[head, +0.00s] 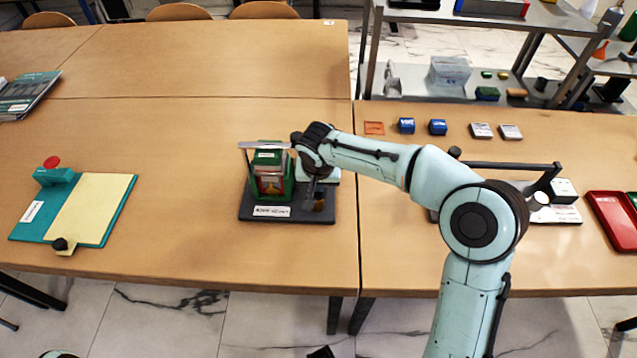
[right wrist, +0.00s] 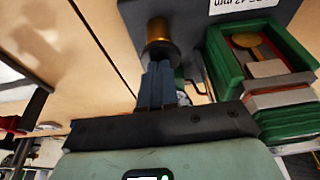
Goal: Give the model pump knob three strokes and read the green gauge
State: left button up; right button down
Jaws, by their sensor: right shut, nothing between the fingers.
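The pump rig stands on a dark base plate (head: 290,213) with a white label at its front edge, near the middle of the table. It carries a green-framed housing (head: 270,180), also at the right of the right wrist view (right wrist: 255,60); I cannot read a gauge value on it. A short brass-coloured knob (right wrist: 158,38) stands on the base; it shows small and brownish in the head view (head: 320,204). My right gripper (head: 314,196) is shut and empty, its fingertips (right wrist: 158,68) right at the knob; I cannot tell whether they touch. My left gripper is not in view.
A teal board (head: 118,210) with a yellow pad and a red button lies at left. Right of the rig are several small blocks, a device with a black bar (head: 510,165), partly behind my arm, and a red tray (head: 612,220). The table between board and rig is clear.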

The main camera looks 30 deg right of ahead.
jog(key=shift+s+f, duration=0.15)
jog(key=shift+f, duration=0.2)
jog(key=shift+r+p, duration=0.25)
jog(key=shift+p, duration=0.1)
notch_tip(320, 180, up, 5)
jog(key=p, duration=0.3)
jog(key=shift+d, duration=0.1)
jog(key=v, duration=0.9)
